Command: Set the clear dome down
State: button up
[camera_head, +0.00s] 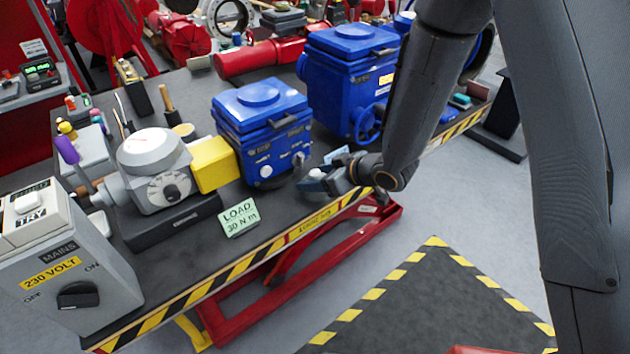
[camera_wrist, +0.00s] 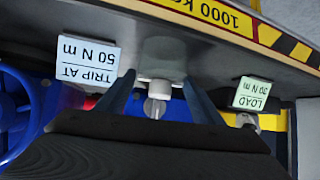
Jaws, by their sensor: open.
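My gripper (camera_wrist: 161,82) is open, low over the bench's front strip, beside the smaller blue actuator; it also shows in the head view (camera_head: 322,180). A faint see-through shape, which looks like the clear dome (camera_wrist: 163,54), sits on the dark bench top just past the fingertips in the wrist view. It appears apart from both fingers. A small white cylinder (camera_wrist: 160,88) with a clear round part under it lies between the fingers; I cannot tell what it belongs to.
The smaller blue actuator (camera_head: 262,130) and the larger one (camera_head: 345,85) stand close by. A "LOAD 30 N m" card (camera_head: 238,217) and a "TRIP AT 50 N m" card (camera_wrist: 88,60) flank my gripper. The bench's striped front edge (camera_head: 300,235) is near.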

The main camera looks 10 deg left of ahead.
aim_at(303, 162)
jog(key=shift+p+x, duration=0.45)
jog(key=shift+x, duration=1.75)
jog(key=c, duration=0.8)
jog(key=shift+o, duration=0.2)
jog(key=shift+s+d+r+b, duration=0.2)
jog(key=shift+d+r+b, duration=0.1)
jog(key=shift+b, duration=0.2)
notch_tip(303, 162, up, 6)
jog(key=shift+b, duration=0.9)
jog(key=shift+s+d+r, duration=0.1)
jog(key=shift+d+r, duration=0.05)
jog(key=shift+r, duration=0.15)
jog(key=s+d+p, duration=0.3)
jog(key=s+d, duration=0.9)
jog(key=d, duration=0.2)
jog(key=shift+s, duration=0.15)
